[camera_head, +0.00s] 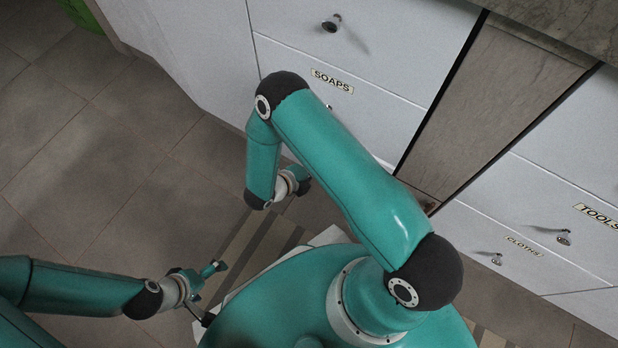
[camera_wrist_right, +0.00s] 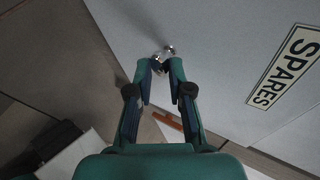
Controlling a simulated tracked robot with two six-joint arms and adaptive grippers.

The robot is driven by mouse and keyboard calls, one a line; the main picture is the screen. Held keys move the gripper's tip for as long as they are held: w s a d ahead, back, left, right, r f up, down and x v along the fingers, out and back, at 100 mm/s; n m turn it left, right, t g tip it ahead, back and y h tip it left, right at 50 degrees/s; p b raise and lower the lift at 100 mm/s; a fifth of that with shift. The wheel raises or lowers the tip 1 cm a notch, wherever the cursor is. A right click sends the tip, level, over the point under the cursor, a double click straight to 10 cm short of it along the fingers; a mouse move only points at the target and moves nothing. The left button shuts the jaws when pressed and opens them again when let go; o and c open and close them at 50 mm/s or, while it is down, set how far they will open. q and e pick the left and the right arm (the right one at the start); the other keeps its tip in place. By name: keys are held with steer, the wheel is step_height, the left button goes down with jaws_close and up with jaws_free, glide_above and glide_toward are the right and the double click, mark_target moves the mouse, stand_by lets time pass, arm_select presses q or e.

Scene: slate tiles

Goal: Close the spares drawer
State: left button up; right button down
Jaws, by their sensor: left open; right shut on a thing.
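The spares drawer's pale front (camera_wrist_right: 225,55) fills the right of the right wrist view, with a black-on-cream SPARES label (camera_wrist_right: 285,68). Its small metal knob (camera_wrist_right: 164,53) is between the fingertips of my right gripper (camera_wrist_right: 161,72), which is shut on it. In the head view my right arm covers most of this drawer below the SOAPS drawer, so I cannot tell how far out it stands. My right gripper (camera_head: 304,186) shows only partly there, behind the arm. My left gripper (camera_head: 213,280) is open and empty over the floor, away from the drawers.
The SOAPS drawer (camera_head: 385,105) is above, with another knobbed drawer (camera_head: 400,35) over it. A grey panel (camera_head: 480,110) separates them from the CLOTHS drawer (camera_head: 480,235) and TOOLS drawer (camera_head: 560,205). A green object (camera_head: 82,14) is at the top left. The tiled floor (camera_head: 90,150) at left is clear.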

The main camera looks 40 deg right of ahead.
steer(key=shift+w+d, duration=0.3)
steer(key=shift+d, duration=0.15)
steer(key=c, duration=1.1)
jaws_free()
steer(key=shift+o, duration=0.2)
steer(key=shift+a, duration=0.1)
steer(key=v, duration=1.1)
steer(key=shift+a+r, duration=0.25)
steer(key=shift+a, duration=0.05)
steer(key=shift+s, duration=0.1)
